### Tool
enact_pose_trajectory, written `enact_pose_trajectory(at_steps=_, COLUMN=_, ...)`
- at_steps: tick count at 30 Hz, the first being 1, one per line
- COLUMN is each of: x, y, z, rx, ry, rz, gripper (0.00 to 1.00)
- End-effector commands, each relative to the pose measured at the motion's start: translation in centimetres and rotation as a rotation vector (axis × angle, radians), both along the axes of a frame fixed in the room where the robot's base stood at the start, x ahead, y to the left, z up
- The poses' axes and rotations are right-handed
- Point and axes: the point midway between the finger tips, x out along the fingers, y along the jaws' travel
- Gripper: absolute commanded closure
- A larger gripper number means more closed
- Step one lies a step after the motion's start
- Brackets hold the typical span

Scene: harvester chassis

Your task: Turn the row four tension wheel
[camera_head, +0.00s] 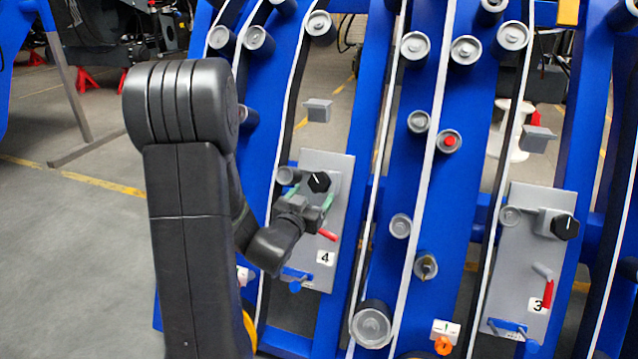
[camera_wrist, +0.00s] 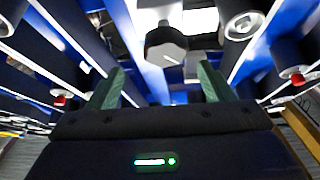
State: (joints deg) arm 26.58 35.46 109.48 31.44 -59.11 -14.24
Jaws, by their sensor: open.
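The row four panel (camera_head: 342,170) is a grey plate marked 4 on the blue frame. Near its top is the tension wheel (camera_head: 319,182), a black knob with a white pointer line. In the wrist view the wheel (camera_wrist: 166,47) is dark with a pale line on its face. My gripper (camera_head: 312,194) is open and empty, just in front of and slightly below the wheel in the head view. In the wrist view its green fingers (camera_wrist: 161,72) stand apart, one either side of the wheel, which appears just beyond the tips. I see no contact.
A red-handled lever (camera_head: 327,235) and a blue handle (camera_head: 295,285) sit lower on the row four panel. A similar panel marked 3 (camera_head: 517,262) stands to the right with its own black knob (camera_head: 565,227). Grey rollers and white belts surround both. Open floor (camera_head: 60,260) lies left.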

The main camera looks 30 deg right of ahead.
Motion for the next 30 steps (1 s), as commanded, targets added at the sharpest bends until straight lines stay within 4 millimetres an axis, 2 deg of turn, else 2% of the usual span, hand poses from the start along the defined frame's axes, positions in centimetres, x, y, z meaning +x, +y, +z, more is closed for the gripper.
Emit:
enact_pose_trajectory(at_steps=1, x=0.7, y=-1.1, z=-0.2, rx=0.0, ry=-0.001, rz=-0.003, gripper=0.25)
enact_pose_trajectory(at_steps=6, x=2.7, y=-3.8, z=-0.1, rx=-0.001, ry=-0.001, rz=-0.002, gripper=0.25)
enact_pose_trajectory(at_steps=12, x=4.3, y=-5.8, z=-0.1, rx=0.001, ry=0.001, rz=0.0, gripper=0.25)
enact_pose_trajectory(at_steps=24, x=4.9, y=-6.5, z=0.0, rx=0.0, ry=0.001, rz=0.001, gripper=0.25)
enact_pose_trajectory(at_steps=25, x=4.9, y=-6.5, z=0.0, rx=0.0, ry=0.001, rz=0.001, gripper=0.27)
enact_pose_trajectory(at_steps=30, x=4.8, y=-6.5, z=0.0, rx=0.0, ry=0.001, rz=0.001, gripper=0.61)
